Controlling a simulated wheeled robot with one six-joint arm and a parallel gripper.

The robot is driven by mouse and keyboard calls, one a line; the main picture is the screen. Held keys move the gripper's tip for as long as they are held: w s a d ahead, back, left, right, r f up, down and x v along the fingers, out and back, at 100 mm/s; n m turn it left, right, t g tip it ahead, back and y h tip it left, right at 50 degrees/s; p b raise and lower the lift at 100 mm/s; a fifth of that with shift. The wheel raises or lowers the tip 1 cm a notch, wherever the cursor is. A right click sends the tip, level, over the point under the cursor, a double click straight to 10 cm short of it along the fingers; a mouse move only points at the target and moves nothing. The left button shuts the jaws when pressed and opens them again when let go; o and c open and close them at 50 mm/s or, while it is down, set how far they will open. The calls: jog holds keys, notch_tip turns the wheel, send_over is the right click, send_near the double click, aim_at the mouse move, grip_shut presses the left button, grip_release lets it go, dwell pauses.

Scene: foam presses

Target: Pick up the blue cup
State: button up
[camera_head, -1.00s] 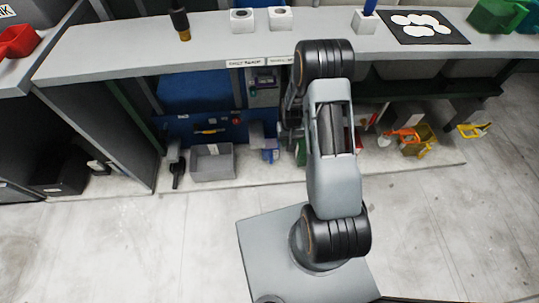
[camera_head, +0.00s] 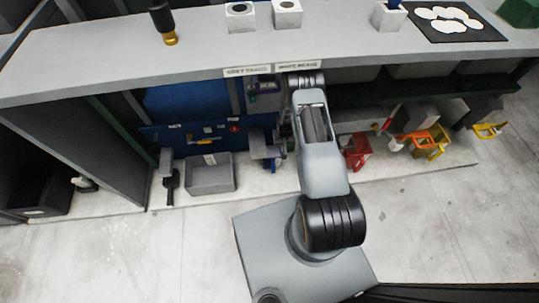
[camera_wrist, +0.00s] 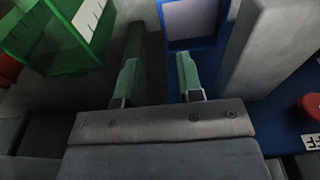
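In the wrist view a blue square-rimmed cup (camera_wrist: 222,30) with a pale grey inside stands ahead of my gripper (camera_wrist: 158,78), mostly ahead of the right finger. Its far side is cut off by the picture's top edge. The two green-tipped fingers are apart with nothing between them, and I see no contact with the cup. In the head view a small blue thing (camera_head: 269,164) on the low shelf, left of my arm, may be this cup. There my gripper is hidden behind my arm and under the counter.
A green container (camera_wrist: 70,50) is left of my fingers and a grey upright block (camera_wrist: 262,45) is close on the right. A red round knob (camera_wrist: 311,106) lies further right. In the head view the counter (camera_head: 130,60) overhangs the low shelf, with a grey bin (camera_head: 210,178) on it.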

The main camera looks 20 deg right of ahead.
aim_at(272, 159)
notch_tip(272, 159, down, 14)
jog(key=w+b, duration=0.1)
jog(key=b, duration=0.8)
jog(key=shift+w+r, duration=0.2)
jog(key=shift+w, duration=0.2)
jog(key=shift+d, duration=0.1)
jog(key=shift+c, duration=0.3)
grip_shut()
